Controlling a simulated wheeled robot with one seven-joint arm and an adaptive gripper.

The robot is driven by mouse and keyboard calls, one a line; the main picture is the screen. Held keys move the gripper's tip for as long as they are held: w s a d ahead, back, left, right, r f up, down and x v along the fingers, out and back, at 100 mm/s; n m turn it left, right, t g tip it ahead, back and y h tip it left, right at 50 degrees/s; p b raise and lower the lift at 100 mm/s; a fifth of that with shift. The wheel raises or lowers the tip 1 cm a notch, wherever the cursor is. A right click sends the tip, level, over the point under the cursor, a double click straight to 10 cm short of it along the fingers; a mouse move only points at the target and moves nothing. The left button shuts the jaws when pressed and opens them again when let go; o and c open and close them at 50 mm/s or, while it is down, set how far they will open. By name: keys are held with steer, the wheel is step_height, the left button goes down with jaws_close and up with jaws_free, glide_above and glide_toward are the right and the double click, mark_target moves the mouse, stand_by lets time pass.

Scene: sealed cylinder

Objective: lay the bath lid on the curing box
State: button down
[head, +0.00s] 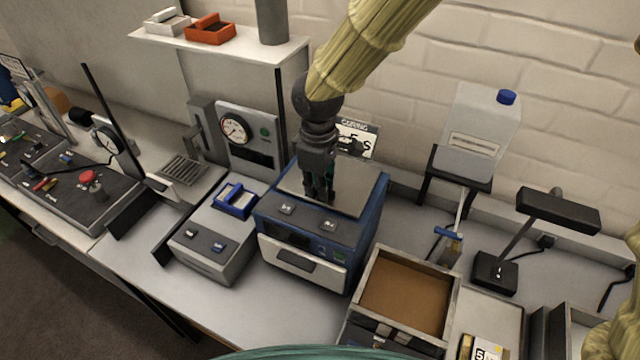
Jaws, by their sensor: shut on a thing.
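The curing box (303,243) is a blue box with a grey front panel, standing on the bench in the middle of the head view, below a sign reading "CURING". A flat grey plate, which I take for the bath lid (355,195), covers its top and looks roughly level. I cannot tell whether the plate rests fully on the box or sits just above it. My gripper (319,197) points down over the plate, left of its middle, with its fingers close together. It is shut on the plate's grip, which the fingers hide.
A grey unit with a blue tray (236,201) stands close on the left. An open wooden-bottomed box (407,294) is close on the right. A white jug (478,132) on a black stand and a black lamp (556,211) stand further right. The bench in front is clear.

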steer(key=c, duration=1.5)
jaws_free()
steer(key=shift+f, duration=0.1)
steer(key=shift+o, duration=0.2)
step_height(320, 180, up, 12)
steer(key=b, duration=0.3)
